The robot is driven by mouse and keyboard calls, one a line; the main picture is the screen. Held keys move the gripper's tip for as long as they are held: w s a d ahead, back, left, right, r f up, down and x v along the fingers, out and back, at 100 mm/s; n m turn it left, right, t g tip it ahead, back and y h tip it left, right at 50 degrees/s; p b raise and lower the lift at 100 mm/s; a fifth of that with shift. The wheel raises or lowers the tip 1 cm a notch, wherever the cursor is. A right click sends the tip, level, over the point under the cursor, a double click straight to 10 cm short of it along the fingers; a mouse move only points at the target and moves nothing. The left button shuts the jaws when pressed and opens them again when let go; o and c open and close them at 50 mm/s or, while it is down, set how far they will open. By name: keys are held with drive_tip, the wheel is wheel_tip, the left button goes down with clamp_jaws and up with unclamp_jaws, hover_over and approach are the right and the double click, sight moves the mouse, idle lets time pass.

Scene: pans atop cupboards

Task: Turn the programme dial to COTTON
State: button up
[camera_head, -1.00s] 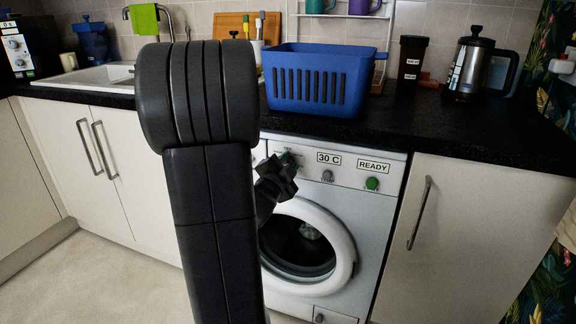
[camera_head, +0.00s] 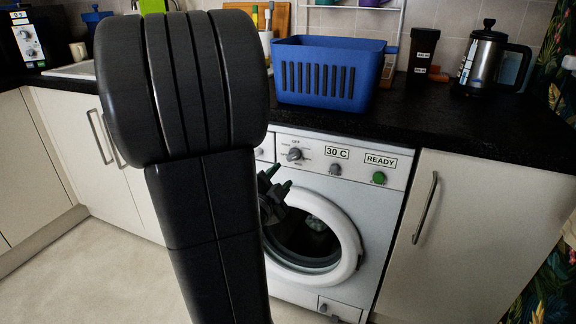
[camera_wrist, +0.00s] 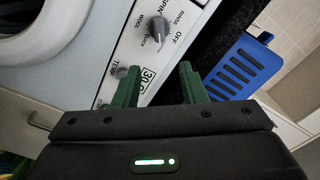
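The programme dial (camera_head: 295,154) is a grey knob on the white washing machine panel. It also shows in the wrist view (camera_wrist: 158,28), ringed by printed words such as SPIN, RINSE, OFF and WOOL. I cannot read COTTON or tell for sure where its pointer stands. My gripper (camera_head: 275,182) is below and left of the dial in the head view, in front of the machine's upper door area. In the wrist view my gripper (camera_wrist: 160,72) has its two green fingers apart with nothing between them, and the dial lies beyond the fingertips, untouched.
A smaller temperature knob (camera_head: 335,170) sits under the 30 C label, right of the dial. A green button (camera_head: 379,177) is under the READY label. The round door (camera_head: 345,245) bulges out below. A blue basket (camera_head: 325,75) stands on the worktop above.

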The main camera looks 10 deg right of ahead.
sight(297, 157)
drive_tip(key=shift+v, duration=1.3)
drive_tip(key=shift+w, duration=0.1)
drive_tip(key=b+x, duration=0.1)
drive_tip(key=x, duration=1.1)
drive_tip(key=shift+w+d+b, duration=0.2)
drive_tip(key=shift+d+b, duration=0.05)
drive_tip(key=shift+b, duration=0.05)
drive_tip(key=shift+w+d, duration=0.3)
drive_tip(key=shift+w, duration=0.25)
